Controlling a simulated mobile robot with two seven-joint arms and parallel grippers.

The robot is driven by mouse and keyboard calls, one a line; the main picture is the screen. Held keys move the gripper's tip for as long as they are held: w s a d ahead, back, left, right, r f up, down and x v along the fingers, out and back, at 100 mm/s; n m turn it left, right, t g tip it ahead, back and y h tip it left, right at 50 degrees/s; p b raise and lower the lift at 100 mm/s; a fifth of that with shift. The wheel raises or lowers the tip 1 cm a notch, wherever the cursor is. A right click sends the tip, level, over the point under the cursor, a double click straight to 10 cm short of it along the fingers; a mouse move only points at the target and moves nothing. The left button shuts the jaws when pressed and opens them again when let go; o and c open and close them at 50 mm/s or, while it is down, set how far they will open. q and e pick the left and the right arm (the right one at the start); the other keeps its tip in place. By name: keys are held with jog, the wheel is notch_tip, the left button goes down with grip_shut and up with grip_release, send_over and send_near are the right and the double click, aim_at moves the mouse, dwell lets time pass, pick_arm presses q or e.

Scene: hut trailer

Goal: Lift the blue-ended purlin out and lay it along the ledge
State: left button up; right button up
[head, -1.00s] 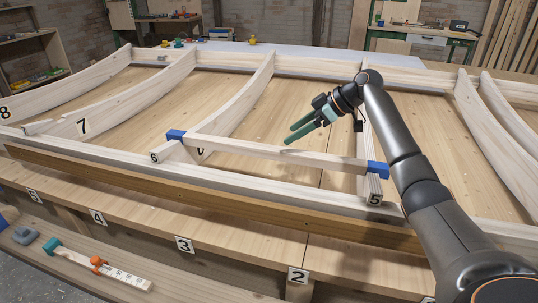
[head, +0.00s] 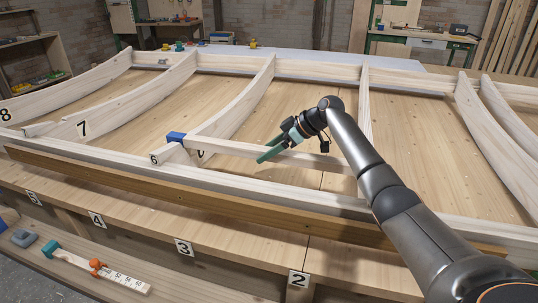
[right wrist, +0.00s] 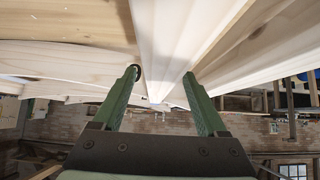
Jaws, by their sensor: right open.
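The purlin (head: 230,149) is a pale wooden bar lying across the frame between the rib marked 6 and the rib to its right. Its left blue end (head: 176,137) shows; its right end is hidden behind my right arm. My right gripper (head: 264,157) has green fingers and is open at the middle of the purlin, fingers pointing down and left. In the right wrist view a pale bar runs between the open fingers (right wrist: 162,75); I cannot tell if they touch it. The ledge (head: 235,238) runs along the front, below a darker brown beam. My left gripper is out of view.
Curved ribs, such as the one marked 7 (head: 140,97), stand up from the wooden panel on both sides. The brown beam (head: 130,180) lies behind the ledge. The ledge looks bare.

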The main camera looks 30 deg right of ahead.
grip_shut()
dwell(0.4)
jog(key=shift+r, duration=0.1)
dwell(0.8)
